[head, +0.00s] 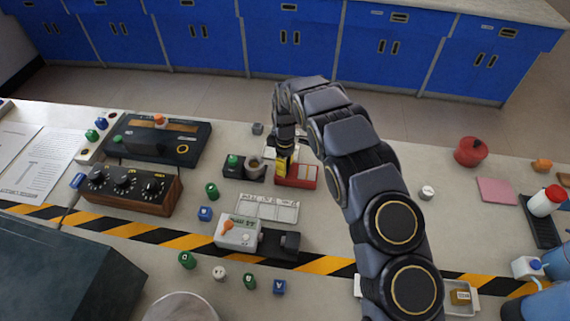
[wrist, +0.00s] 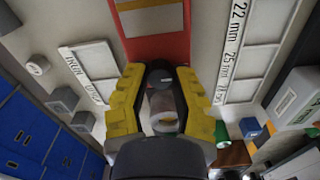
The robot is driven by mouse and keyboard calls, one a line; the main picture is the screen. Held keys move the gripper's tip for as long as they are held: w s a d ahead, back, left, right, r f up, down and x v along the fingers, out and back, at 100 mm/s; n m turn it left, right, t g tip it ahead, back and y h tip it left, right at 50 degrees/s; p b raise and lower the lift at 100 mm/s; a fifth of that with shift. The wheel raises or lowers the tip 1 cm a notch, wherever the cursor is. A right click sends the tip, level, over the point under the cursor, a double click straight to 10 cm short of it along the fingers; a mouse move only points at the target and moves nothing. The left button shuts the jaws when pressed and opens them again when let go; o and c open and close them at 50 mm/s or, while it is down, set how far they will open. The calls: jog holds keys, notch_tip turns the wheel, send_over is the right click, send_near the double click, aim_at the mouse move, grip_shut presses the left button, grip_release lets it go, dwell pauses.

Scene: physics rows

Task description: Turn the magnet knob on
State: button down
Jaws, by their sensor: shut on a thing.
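My gripper (wrist: 163,100) has yellow fingers, closed around a small dark-and-grey rounded piece (wrist: 164,104) in the wrist view. I cannot tell for sure whether this piece is the magnet knob. A red block (wrist: 155,40) lies just beyond the fingertips; in the head view the red-edged block (head: 297,175) is right beside my gripper (head: 283,165). My fingers and wrist hide most of the held piece in the head view. A pale grey device (head: 238,238) with an orange knob (head: 227,226) stands nearer the camera, apart from my gripper; its lettering is too small to read.
A wooden box with black dials (head: 130,190) and a dark panel (head: 165,143) are farther left. A white labelled tray (head: 268,209) lies in front. A red pot (head: 470,151) is far right.

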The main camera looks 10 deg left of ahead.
jog(key=m, duration=0.4)
jog(key=shift+f, duration=0.1)
jog(key=m, duration=0.9)
jog(key=shift+w+m, duration=0.1)
jog(key=shift+m, duration=1.9)
jog(key=c, duration=0.8)
grip_release()
